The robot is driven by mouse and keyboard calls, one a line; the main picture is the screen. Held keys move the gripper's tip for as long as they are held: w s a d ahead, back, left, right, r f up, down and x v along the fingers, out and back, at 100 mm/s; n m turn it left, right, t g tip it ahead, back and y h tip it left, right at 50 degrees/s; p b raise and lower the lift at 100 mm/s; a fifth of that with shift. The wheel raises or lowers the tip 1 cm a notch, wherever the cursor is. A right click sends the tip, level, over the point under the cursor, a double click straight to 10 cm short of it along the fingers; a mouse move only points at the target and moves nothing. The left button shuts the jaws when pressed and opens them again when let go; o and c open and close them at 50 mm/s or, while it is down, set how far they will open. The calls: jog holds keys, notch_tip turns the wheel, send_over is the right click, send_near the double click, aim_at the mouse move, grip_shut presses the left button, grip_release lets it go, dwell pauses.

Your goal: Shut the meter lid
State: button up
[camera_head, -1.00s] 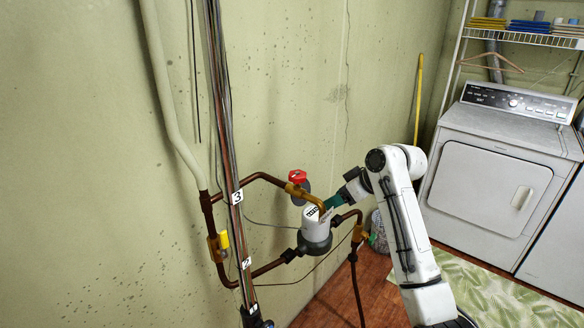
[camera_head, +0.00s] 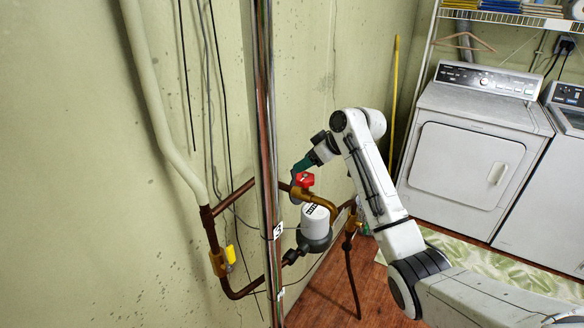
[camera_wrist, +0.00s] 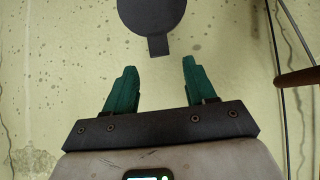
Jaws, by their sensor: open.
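The meter (camera_head: 316,222) is a white cylinder with a dial on top and a dark grey base, set in the copper pipe run by the wall. Its lid, a dark grey round disc with a short tab (camera_wrist: 152,14), shows at the top of the wrist view and appears raised open. My gripper (camera_head: 302,166) is above and behind the meter, close to the red handle. In the wrist view its teal fingers (camera_wrist: 159,66) are apart and empty, with the lid beyond them.
The red valve handle (camera_head: 305,180) sits on a brass valve just above the meter. A yellow-handled valve (camera_head: 230,255) and copper pipes (camera_head: 232,197) are to the left. A dryer (camera_head: 468,165) and a leaf-patterned rug (camera_head: 480,262) are at the right.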

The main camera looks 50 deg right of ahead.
jog(key=x, duration=0.6)
jog(key=shift+w+f+p, duration=0.15)
jog(key=shift+f+p, duration=0.05)
jog(key=shift+p, duration=0.15)
jog(key=shift+c, duration=0.3)
grip_shut()
